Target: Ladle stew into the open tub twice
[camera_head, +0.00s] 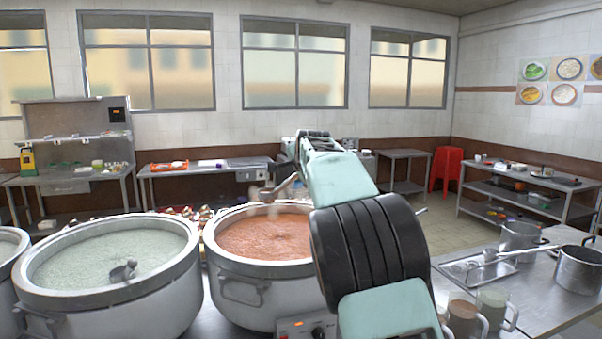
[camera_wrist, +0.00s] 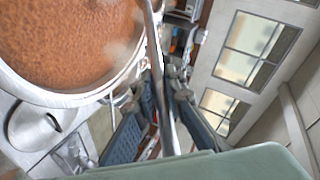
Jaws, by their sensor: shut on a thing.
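A large steel pot (camera_head: 258,279) holds red-brown stew (camera_head: 268,238); the stew (camera_wrist: 65,40) also fills the upper left of the wrist view. My gripper (camera_wrist: 166,84) is shut on a long metal ladle handle (camera_wrist: 153,30), which runs between its fingers beside the pot's rim (camera_wrist: 100,96). In the head view my arm hides most of the gripper, which is above the pot's far right side. The bowl of the held ladle cannot be made out clearly. I cannot pick out the open tub in either view.
A second large pot (camera_head: 112,308) with pale green congee and a ladle (camera_head: 122,272) stands at left. Mugs (camera_head: 490,311), a tray (camera_head: 472,270) and a saucepan (camera_head: 578,270) stand on the right of the counter. A red stool (camera_head: 446,168) is far behind.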

